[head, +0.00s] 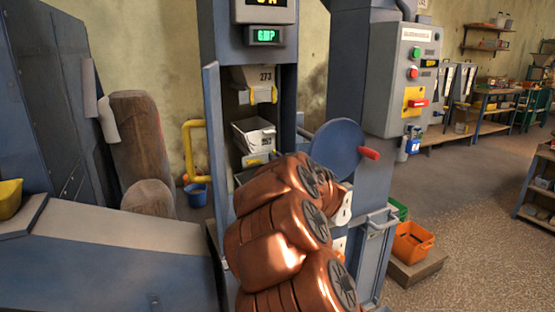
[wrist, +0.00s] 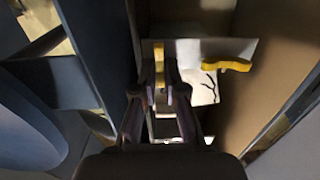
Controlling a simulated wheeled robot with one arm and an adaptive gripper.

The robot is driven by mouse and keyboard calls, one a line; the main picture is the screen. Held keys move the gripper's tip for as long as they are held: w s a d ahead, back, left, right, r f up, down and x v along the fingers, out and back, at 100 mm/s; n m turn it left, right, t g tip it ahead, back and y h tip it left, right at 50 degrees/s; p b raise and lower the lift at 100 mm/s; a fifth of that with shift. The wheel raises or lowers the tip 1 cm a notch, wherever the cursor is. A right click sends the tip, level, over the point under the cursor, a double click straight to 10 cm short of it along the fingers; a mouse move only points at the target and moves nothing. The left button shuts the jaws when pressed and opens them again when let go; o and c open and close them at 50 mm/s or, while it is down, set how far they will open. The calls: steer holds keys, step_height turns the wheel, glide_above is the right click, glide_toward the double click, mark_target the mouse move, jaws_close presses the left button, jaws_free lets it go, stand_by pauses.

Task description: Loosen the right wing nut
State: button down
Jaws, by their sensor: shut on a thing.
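In the wrist view, my gripper (wrist: 165,98) has its fingers closed on an upright yellow wing nut (wrist: 158,52) on the picture's left. A second yellow wing nut (wrist: 228,65) lies crosswise on the picture's right and is untouched. The blue disc on the picture's left there suggests this view is turned over, so the held nut is probably the right one. A pale bucket (wrist: 205,90) with a dark crack shows behind the fingers. In the head view, the bucket (head: 253,133) sits in the open shaft, with yellow (head: 254,161) low on it. My arm hides my gripper there.
The shaft's open door (head: 213,150) stands at the left of the opening. A blue disc (head: 336,147) with a red handle (head: 369,153) is close on the right. An upper bucket (head: 255,77) marked 273 hangs above. An orange bin (head: 412,243) stands low at right.

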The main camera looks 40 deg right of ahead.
steer(key=shift+a+f+n+b, duration=0.1)
steer(key=shift+n+b, duration=0.55)
steer(key=shift+n, duration=2.25)
steer(key=shift+a+f+n+b, duration=0.1)
steer(key=shift+n+b, duration=0.5)
steer(key=shift+n, duration=2.3)
steer(key=shift+a+f+n+b, duration=0.1)
steer(key=shift+n+b, duration=0.55)
steer(key=shift+n, duration=2.25)
steer(key=c, duration=1.2)
jaws_free()
steer(key=shift+c, duration=0.2)
steer(key=shift+s, duration=0.1)
